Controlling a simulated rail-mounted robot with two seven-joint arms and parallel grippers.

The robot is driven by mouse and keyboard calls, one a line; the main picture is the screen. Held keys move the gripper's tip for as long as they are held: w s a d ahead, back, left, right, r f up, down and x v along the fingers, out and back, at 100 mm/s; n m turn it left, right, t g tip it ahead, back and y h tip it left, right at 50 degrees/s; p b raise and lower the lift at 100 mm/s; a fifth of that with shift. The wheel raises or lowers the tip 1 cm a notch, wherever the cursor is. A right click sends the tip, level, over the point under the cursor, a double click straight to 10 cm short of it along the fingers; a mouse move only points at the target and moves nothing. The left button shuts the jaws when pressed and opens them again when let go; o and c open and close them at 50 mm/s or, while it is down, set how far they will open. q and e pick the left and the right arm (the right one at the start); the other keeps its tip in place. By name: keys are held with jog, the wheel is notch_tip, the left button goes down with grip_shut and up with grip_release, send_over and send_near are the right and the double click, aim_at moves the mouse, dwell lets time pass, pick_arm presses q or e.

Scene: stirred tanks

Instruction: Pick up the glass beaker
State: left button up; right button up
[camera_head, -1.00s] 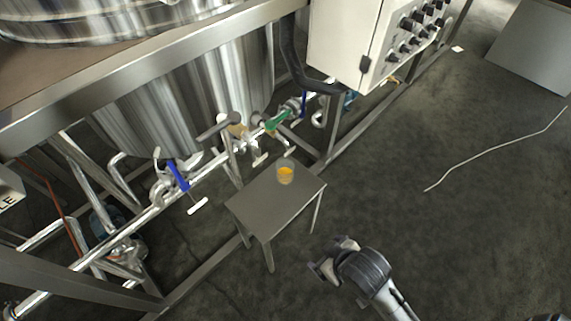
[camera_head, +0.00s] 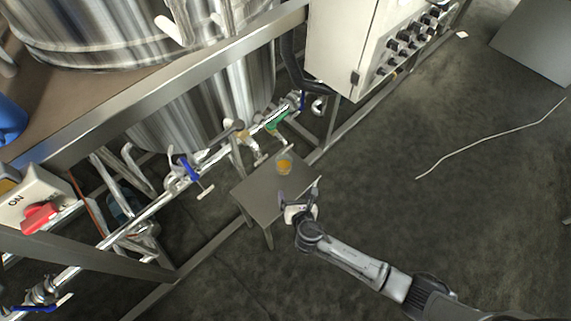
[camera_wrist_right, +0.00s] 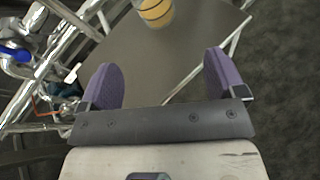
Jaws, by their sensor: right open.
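The glass beaker (camera_head: 284,166) stands upright on a small grey metal table (camera_head: 254,196), towards its far edge, with orange liquid in it. In the right wrist view the beaker (camera_wrist_right: 156,11) is at the top, cut off by the frame edge, ahead of the jaws and between their lines. My right gripper (camera_head: 298,196) is open and empty by the near right edge of the table, apart from the beaker. Its two purple finger pads (camera_wrist_right: 162,80) are spread wide in the wrist view. My left gripper is not in view.
Steel pipes with a blue-handled valve (camera_head: 188,168) and a green-handled valve (camera_head: 276,121) run behind the table. A control box (camera_head: 345,50) with black knobs stands above right. A large steel tank (camera_head: 200,105) is behind.

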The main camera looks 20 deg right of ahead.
aim_at(286, 172)
jog(key=w+f+n+b, duration=0.1)
jog(key=w, duration=0.1)
jog(key=w+f+b, duration=0.1)
jog(key=w+b, duration=0.1)
jog(key=w, duration=0.1)
jog(key=w+f+n+b, duration=0.1)
jog(key=w, duration=0.1)
jog(key=shift+w+d+f+n, duration=0.15)
jog(key=shift+w+d+n, duration=0.15)
jog(key=shift+w+d, duration=0.05)
jog(key=b+x, duration=0.4)
jog(key=shift+w+d, duration=0.1)
jog(key=shift+w, duration=0.6)
jog(key=shift+c, duration=0.3)
